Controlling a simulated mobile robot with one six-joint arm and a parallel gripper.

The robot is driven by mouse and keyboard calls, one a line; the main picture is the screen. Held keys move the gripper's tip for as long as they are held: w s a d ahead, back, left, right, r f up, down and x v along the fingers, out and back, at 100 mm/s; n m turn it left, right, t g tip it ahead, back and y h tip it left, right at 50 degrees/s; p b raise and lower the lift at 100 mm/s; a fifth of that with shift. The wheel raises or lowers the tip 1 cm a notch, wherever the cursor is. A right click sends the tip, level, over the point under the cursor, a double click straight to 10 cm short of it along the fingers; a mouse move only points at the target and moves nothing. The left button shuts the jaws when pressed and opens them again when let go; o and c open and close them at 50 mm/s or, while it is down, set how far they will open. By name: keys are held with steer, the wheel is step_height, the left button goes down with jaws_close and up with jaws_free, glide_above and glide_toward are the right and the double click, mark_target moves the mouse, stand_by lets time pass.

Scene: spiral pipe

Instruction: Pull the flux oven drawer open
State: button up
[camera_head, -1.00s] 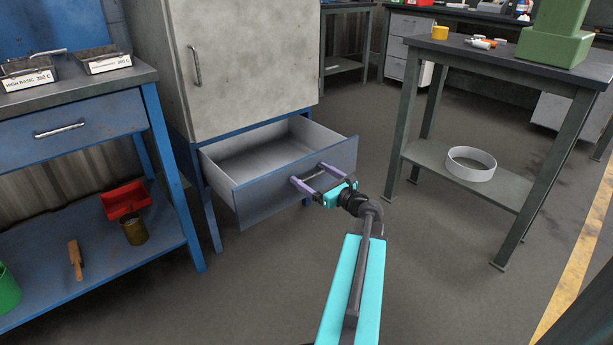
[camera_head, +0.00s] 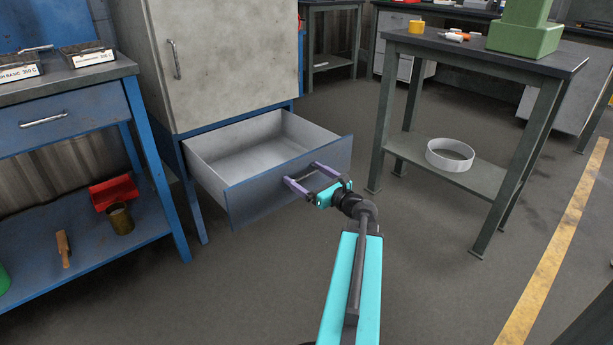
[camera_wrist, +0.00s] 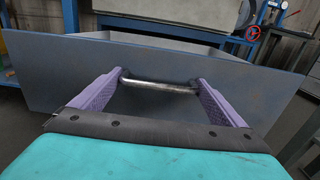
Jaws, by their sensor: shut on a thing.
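The flux oven drawer (camera_head: 290,180) stands pulled out below the grey oven cabinet (camera_head: 225,60), and its light inside looks empty. In the wrist view, the drawer's blue-grey front (camera_wrist: 55,75) spans the picture. Its metal bar handle (camera_wrist: 160,86) lies across between the two purple fingers. My gripper (camera_head: 307,178) is at the drawer front, shut on the handle, with one finger at each end of the bar. It also shows in the wrist view (camera_wrist: 160,88).
A blue bench (camera_head: 70,115) with a lower shelf stands at the left. A dark table (camera_head: 480,50) with a white ring (camera_head: 450,155) on its lower shelf stands at the right. The floor (camera_head: 430,270) in front of the drawer is clear.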

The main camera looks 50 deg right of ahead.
steer(key=shift+s+d+r, duration=0.1)
steer(key=shift+d, duration=0.25)
steer(key=o, duration=1.2)
steer(key=shift+a, duration=0.1)
steer(key=s+p, duration=0.1)
steer(key=s, duration=0.1)
steer(key=s+a+p, duration=0.1)
steer(key=s, duration=0.2)
steer(key=shift+s, duration=0.1)
steer(key=shift+s+a+p, duration=0.25)
steer(key=shift+s+p, duration=1.15)
steer(key=shift+p, duration=0.35)
steer(key=shift+s+a+p, duration=0.25)
steer(key=shift+s+p, duration=1.15)
steer(key=shift+p, duration=0.4)
steer(key=shift+s+a+p, duration=0.25)
steer(key=shift+s+p, duration=1.15)
steer(key=shift+p, duration=0.35)
